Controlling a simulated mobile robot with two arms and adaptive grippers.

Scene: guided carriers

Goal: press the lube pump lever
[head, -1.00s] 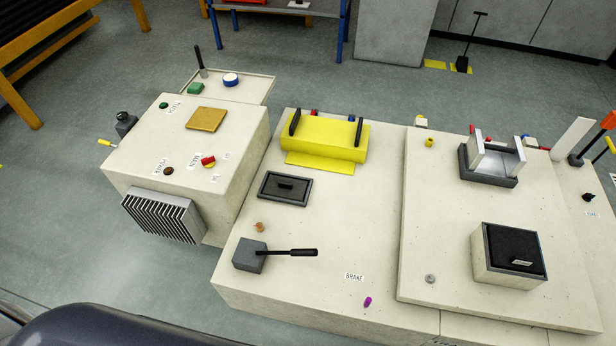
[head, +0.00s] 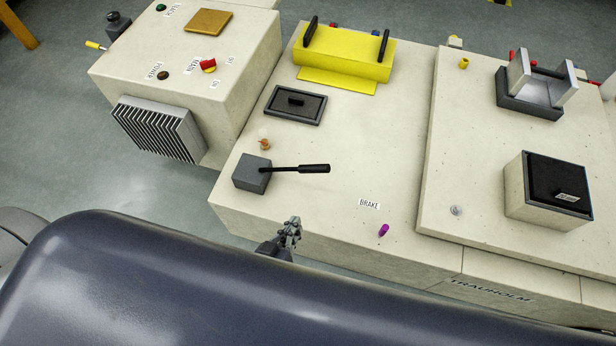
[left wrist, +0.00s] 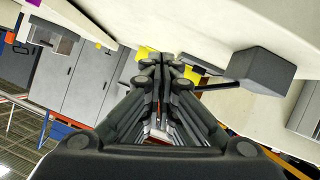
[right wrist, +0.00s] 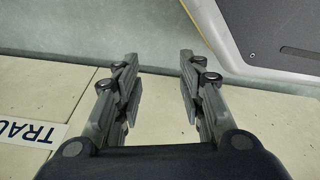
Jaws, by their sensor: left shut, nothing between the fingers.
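A grey box (head: 252,174) with a black-handled lever (head: 312,168) sits near the front edge of the pale machine top. The lever points right, about level. No label shows that names it the lube pump. The box (left wrist: 262,68) also shows in the left wrist view, with its lever (left wrist: 210,87) reaching toward my fingers. My left gripper (head: 292,228) is shut and empty, at the machine's front edge, below and apart from the lever in the head view. My right gripper (right wrist: 160,72) is open and empty by a pale panel in the right wrist view; the head view does not show it.
A small orange-brown knob (head: 264,144) stands behind the grey box, and a black tray (head: 296,104) beyond it. A purple knob (head: 384,230) is by the BRAKE label. A yellow-tipped lever (head: 95,45) sticks out of the left cabinet. The top right of the black handle is clear.

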